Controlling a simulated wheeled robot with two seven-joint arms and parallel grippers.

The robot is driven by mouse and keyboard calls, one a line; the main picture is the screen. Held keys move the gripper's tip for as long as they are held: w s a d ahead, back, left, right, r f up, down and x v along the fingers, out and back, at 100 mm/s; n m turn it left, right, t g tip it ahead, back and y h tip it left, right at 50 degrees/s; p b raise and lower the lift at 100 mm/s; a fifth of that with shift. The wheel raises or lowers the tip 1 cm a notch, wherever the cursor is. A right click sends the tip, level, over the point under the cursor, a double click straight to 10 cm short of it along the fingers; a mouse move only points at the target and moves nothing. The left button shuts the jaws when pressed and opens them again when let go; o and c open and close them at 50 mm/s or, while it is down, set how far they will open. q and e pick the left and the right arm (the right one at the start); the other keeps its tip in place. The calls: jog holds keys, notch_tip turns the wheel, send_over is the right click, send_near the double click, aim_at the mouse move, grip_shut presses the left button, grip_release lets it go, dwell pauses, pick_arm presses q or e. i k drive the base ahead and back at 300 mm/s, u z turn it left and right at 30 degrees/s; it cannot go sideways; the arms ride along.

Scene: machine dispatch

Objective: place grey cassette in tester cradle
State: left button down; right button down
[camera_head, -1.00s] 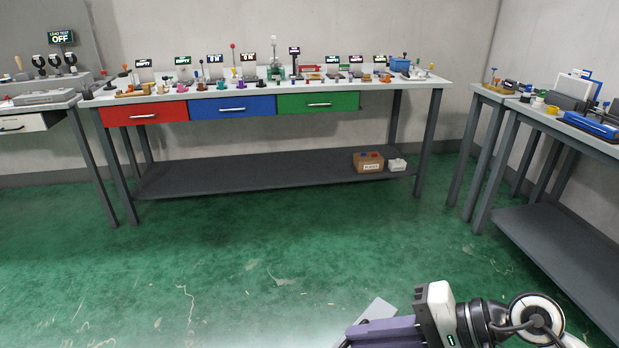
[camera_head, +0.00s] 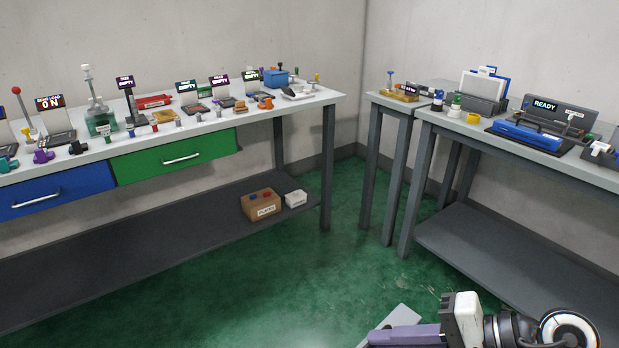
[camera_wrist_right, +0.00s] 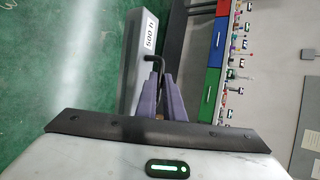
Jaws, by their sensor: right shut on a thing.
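The grey cassette (camera_wrist_right: 138,65), a long grey bar with a white label and a black hooked handle, is held by my right gripper (camera_wrist_right: 160,80). The purple fingers are closed at the handle, in the lower middle of the right wrist view. In the head view part of the cassette (camera_head: 403,315) shows at the bottom edge, beside my right gripper (camera_head: 400,338). It hangs above the floor, away from the tables. No cradle is clearly marked as the tester's; a blue device (camera_head: 528,136) on a dark base stands before a READY display (camera_head: 545,105) on the right table. My left gripper is out of view.
A long bench (camera_head: 290,106) with several small stations and coloured drawers runs along the left wall. A narrow table (camera_head: 385,97) and the right table (camera_head: 590,172) stand at the right. A cardboard box (camera_head: 262,206) sits on the lower shelf. Green floor between is clear.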

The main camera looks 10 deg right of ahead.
aim_at(547, 126)
jog(key=z, duration=0.55)
jog(key=i, duration=2.3)
jog(key=z, duration=0.9)
jog(key=i, duration=0.55)
jog(key=z, duration=0.4)
